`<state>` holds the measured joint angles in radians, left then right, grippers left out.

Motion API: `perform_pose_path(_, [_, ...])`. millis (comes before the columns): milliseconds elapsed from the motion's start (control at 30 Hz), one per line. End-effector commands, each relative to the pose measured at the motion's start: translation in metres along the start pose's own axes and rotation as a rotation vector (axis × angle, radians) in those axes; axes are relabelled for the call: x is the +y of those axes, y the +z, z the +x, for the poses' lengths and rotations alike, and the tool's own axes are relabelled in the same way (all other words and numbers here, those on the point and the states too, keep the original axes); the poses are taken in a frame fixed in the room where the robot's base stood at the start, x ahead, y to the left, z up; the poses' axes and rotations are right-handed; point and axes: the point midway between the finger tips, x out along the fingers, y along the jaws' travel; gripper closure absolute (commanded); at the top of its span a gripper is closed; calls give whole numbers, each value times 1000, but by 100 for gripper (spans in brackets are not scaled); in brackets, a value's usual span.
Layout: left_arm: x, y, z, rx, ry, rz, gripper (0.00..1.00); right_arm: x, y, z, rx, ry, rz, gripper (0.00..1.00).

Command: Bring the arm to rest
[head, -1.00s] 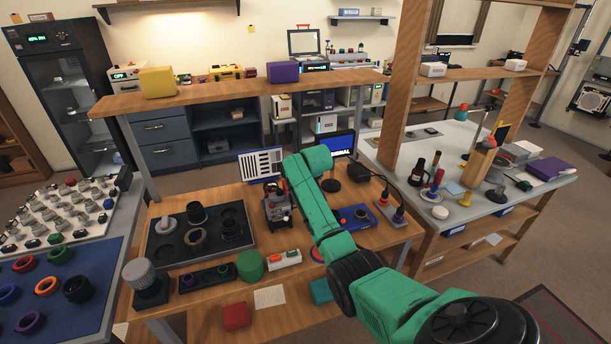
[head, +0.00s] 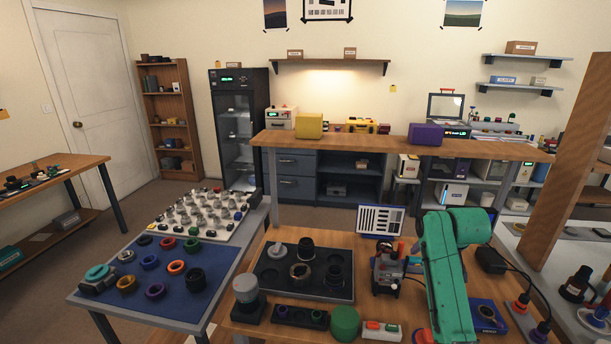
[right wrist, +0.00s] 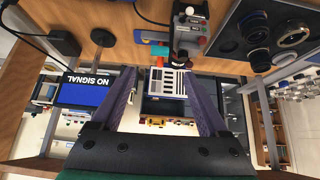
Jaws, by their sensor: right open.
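My right arm (head: 446,275) is green and rises over the right part of the wooden workbench (head: 255,285) in the head view. Its gripper is not visible there. In the right wrist view the right gripper (right wrist: 160,76) shows two purple fingers spread apart with nothing between them. Behind the fingers, a white panel with dark slots (right wrist: 168,83) and the small grey machine (right wrist: 190,28) show upside down. The fingers seem clear of both. My left gripper is in neither view.
A black tray (head: 262,286) with lens parts lies left of my arm. A blue mat (head: 215,252) with several rings is at the left. The small machine (head: 388,272) and slotted panel (head: 380,221) stand close beside my arm. A monitor (right wrist: 82,92) shows in the wrist view.

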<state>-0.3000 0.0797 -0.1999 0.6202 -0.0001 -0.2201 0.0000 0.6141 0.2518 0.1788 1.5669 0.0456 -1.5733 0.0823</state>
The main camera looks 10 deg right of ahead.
Motion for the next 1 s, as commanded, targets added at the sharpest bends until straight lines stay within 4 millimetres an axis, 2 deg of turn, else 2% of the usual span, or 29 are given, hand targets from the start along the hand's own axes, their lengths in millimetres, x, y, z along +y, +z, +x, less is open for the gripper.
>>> perform_pose_path(67, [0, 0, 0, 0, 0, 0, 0, -8, 27, 9, -27, 8, -48, 22])
perform_pose_path(167, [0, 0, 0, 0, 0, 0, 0, -27, 88, 19, -77, 10, -154, 22])
perform_pose_path(200, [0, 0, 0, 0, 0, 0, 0, -36, 116, 20, -99, 3, -201, 22])
perform_pose_path(300, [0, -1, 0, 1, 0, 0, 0, -54, 176, 15, -147, -26, -289, 22])
perform_pose_path(400, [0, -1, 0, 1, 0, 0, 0, -66, 220, 6, -185, -59, -345, 22])
perform_pose_path(600, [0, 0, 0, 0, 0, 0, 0, -82, 286, -20, -247, -125, -413, 22])
perform_pose_path(867, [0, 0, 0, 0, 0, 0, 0, -95, 348, -60, -317, -208, -452, 22])
perform_pose_path(900, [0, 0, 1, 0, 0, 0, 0, -97, 354, -57, -326, -214, -454, 22])
perform_pose_path(1000, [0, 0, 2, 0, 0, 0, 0, -100, 367, -27, -337, -210, -457, 22])
